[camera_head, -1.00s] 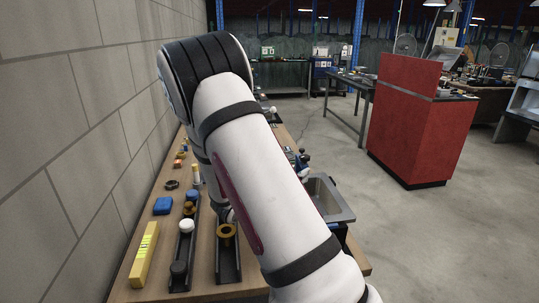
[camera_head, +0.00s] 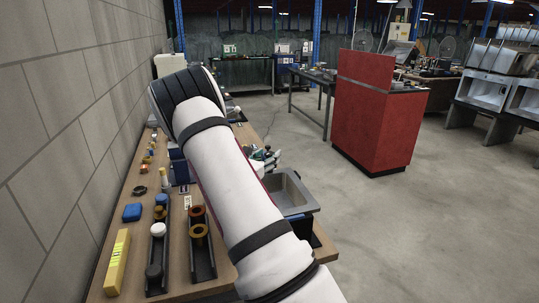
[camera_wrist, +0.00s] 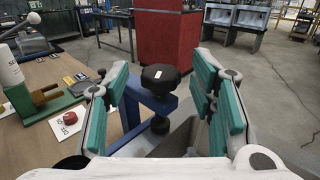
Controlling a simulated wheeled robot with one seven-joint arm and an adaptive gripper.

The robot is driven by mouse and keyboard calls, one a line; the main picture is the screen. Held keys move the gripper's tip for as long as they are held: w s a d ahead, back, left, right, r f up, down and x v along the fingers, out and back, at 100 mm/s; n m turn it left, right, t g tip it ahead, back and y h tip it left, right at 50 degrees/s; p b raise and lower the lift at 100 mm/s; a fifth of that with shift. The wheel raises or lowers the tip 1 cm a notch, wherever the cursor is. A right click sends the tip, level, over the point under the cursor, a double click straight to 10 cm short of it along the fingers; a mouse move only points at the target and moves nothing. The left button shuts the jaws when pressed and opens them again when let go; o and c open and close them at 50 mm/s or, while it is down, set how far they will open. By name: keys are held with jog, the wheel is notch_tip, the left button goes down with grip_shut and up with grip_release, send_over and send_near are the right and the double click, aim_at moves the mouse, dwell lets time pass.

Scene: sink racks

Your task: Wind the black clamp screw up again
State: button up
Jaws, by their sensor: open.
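The black clamp screw has a dark lobed knob (camera_wrist: 160,77) in the wrist view, with a white mark on its top. It stands upright in a blue clamp frame (camera_wrist: 131,105). A dark round piece shows lower down, under the frame's arm. The knob appears between the fingers, with visible gaps on both sides. Whether it lies at the fingertips' depth is hard to tell. In the head view my arm hides much of the bench.
A metal sink (camera_head: 291,190) sits at the bench's right edge. Black racks (camera_head: 203,255) with rings and knobs stand near the front. A green block (camera_wrist: 45,110) and a red button on a white card (camera_wrist: 68,122) lie left of my gripper. A red cabinet (camera_head: 375,110) stands beyond.

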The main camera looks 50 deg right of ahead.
jog(key=shift+w+d, duration=0.15)
jog(key=shift+d, duration=0.75)
jog(key=shift+c, duration=0.2)
jog(key=c, duration=1.1)
jog(key=shift+c, duration=0.2)
jog(key=shift+r+n+t+p, duration=0.15)
jog(key=shift+n+t+p, duration=0.15)
jog(key=shift+p, duration=0.25)
